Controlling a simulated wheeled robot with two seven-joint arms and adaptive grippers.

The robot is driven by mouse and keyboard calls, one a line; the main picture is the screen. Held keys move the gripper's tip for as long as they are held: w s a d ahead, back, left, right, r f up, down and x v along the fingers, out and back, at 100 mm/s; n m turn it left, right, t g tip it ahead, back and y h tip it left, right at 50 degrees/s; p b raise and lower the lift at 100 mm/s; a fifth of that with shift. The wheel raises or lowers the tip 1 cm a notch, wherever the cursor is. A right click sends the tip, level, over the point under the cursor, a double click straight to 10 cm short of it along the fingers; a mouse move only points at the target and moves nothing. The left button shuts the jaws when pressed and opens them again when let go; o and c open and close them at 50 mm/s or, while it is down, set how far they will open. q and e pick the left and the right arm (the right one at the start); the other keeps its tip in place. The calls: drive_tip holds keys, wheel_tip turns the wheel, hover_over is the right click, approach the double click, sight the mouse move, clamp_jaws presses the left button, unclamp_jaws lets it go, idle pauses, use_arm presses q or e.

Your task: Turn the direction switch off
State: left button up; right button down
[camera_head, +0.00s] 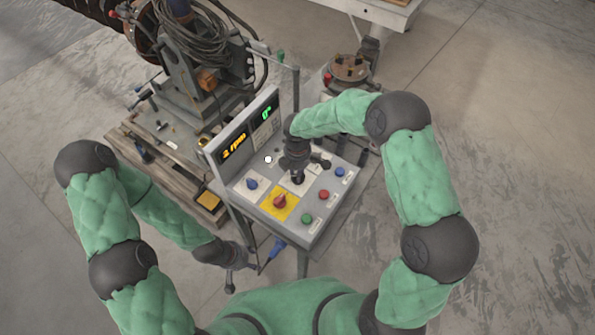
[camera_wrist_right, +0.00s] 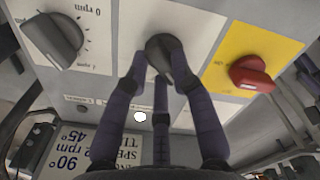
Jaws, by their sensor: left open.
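The grey control panel (camera_head: 318,225) stands in front of me with several knobs and buttons. My right gripper (camera_head: 298,180) points down at a dark rotary switch on a white plate, mostly hidden by the gripper in the head view. In the right wrist view this dark switch (camera_wrist_right: 158,44) sits between the fingertips of my right gripper (camera_wrist_right: 160,62). The fingers are close around it; whether they grip it is unclear. I cannot read its label, so I cannot confirm it is the direction switch. My left gripper (camera_head: 240,268) is open and empty, low at the panel's left.
The upright display (camera_head: 240,140) lights up behind. A cable-draped machine (camera_head: 190,60) stands back left; floor is clear at right.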

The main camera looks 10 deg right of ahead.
drive_tip(key=shift+m, duration=0.3)
drive_tip(key=m+b, duration=0.2)
drive_tip(key=m, duration=0.1)
drive_tip(key=shift+m, duration=0.3)
drive_tip(key=shift+d+m+b, duration=0.15)
drive_tip(key=shift+m+b, duration=0.7)
drive_tip(key=shift+m, duration=1.45)
drive_tip(key=shift+r, duration=0.1)
drive_tip(key=c, duration=1)
unclamp_jaws()
drive_tip(key=shift+c, duration=0.2)
wheel_tip(320, 180, up, 12)
